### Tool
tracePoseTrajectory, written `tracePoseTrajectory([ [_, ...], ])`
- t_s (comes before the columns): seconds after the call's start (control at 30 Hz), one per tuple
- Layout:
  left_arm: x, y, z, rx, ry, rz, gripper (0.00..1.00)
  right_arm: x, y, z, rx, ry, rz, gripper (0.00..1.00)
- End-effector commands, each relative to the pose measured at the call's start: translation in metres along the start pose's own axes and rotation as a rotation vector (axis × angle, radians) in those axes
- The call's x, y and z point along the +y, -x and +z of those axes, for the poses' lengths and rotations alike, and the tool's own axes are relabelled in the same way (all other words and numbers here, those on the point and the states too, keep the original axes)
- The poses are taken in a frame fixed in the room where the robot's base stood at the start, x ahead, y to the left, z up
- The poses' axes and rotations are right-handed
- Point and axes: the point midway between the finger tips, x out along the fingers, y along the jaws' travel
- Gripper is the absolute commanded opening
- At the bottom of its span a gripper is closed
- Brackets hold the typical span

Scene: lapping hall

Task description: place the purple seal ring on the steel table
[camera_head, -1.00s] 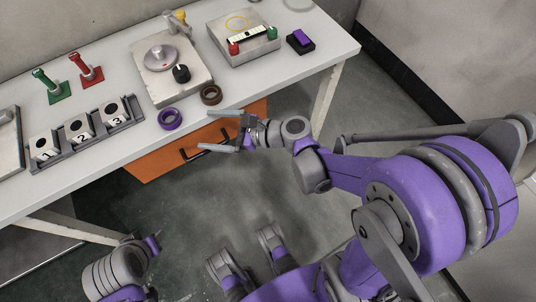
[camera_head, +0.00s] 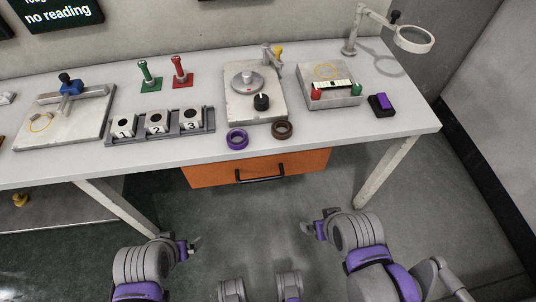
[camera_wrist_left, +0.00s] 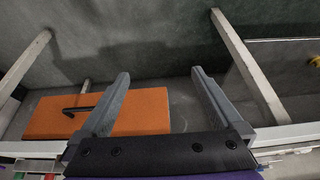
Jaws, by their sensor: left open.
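The purple seal ring (camera_head: 237,147) lies flat near the front edge of the long pale grey table (camera_head: 330,134), just left of a brown ring (camera_head: 282,136). No gripper touches it. My left gripper (camera_head: 197,243) is low in front of the table, below its top; in the left wrist view it is open and empty (camera_wrist_left: 160,74). I cannot tell from the frames whether this table is steel.
Behind the rings stands a plate with a round disc and black knob (camera_head: 236,107). A numbered block rack (camera_head: 160,138) is to the left. A gauge box (camera_head: 333,98), purple-topped block (camera_head: 382,103) and magnifier (camera_head: 414,39) stand right. An orange drawer (camera_head: 215,176) is below.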

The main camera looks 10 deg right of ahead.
Motion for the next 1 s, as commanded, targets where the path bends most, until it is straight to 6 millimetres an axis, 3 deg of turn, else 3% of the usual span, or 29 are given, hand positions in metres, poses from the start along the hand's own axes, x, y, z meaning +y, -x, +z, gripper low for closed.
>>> tracePoseTrajectory([
  [0.13, 0.008, -0.003, -0.017, 0.007, -0.01, -0.062, 1.0, 0.0, 0.006, -0.003, 0.002, -0.002, -0.001, 1.0],
  [0.27, 0.029, -0.007, -0.054, 0.087, -0.007, -0.172, 1.0, 0.0, 0.016, -0.006, 0.006, -0.003, -0.001, 1.0],
  [0.37, 0.059, -0.006, -0.088, 0.22, 0.012, -0.238, 1.0, 0.0, 0.023, -0.009, 0.008, -0.004, -0.001, 1.0],
  [0.5, 0.117, 0.006, -0.128, 0.454, 0.057, -0.25, 1.0, 0.0, 0.031, -0.013, 0.011, -0.004, -0.001, 1.0],
  [0.7, 0.185, 0.031, -0.152, 0.705, 0.12, -0.169, 1.0, 0.0, 0.037, -0.016, 0.013, -0.004, -0.002, 1.0],
  [0.83, 0.2, 0.035, -0.158, 0.763, 0.142, -0.14, 1.0, 0.0, 0.037, -0.016, 0.013, -0.005, -0.002, 1.0],
  [1.0, 0.195, 0.017, -0.175, 0.769, 0.148, -0.141, 1.0, 0.0, 0.032, -0.013, 0.011, -0.005, -0.002, 1.0],
])
